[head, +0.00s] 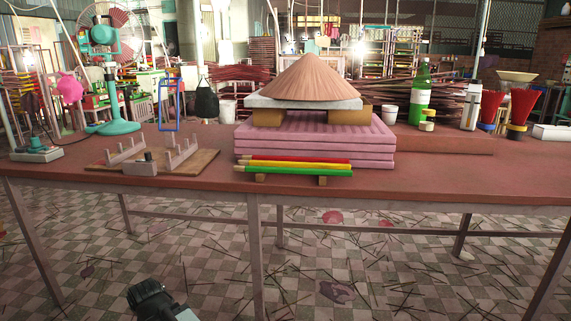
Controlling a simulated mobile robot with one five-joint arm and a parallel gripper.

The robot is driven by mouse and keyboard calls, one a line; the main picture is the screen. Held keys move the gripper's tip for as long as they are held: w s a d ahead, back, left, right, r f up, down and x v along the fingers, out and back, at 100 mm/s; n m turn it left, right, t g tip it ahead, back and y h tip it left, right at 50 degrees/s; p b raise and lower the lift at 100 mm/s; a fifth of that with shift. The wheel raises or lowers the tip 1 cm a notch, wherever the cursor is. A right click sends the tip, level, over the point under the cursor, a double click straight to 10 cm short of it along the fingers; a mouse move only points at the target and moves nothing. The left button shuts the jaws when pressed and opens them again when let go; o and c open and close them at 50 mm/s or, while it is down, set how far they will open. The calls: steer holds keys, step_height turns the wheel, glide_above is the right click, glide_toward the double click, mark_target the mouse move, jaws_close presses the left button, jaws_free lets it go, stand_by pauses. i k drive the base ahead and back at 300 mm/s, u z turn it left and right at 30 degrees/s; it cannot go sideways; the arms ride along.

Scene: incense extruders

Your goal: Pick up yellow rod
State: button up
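The yellow rod (262,164) lies level at the front of the table, between a red rod (318,160) behind it and a green rod (300,171) in front. The three rods lie side by side across small brown blocks (260,178), close to the table's front edge. My gripper (150,291) is dark and low at the bottom of the head view, in front of and below the tabletop, well apart from the rods. Its fingers are too small and dark to tell whether they are open.
Pink stacked slabs (370,150) stand right behind the rods, topped by a conical hat (312,78). A wooden board with pegs (200,163) lies to the left on the table (420,180). A green bottle (420,95) stands at the back right. The front right tabletop is clear.

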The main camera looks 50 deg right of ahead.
mark_target(271, 163)
steer(key=i, duration=0.95)
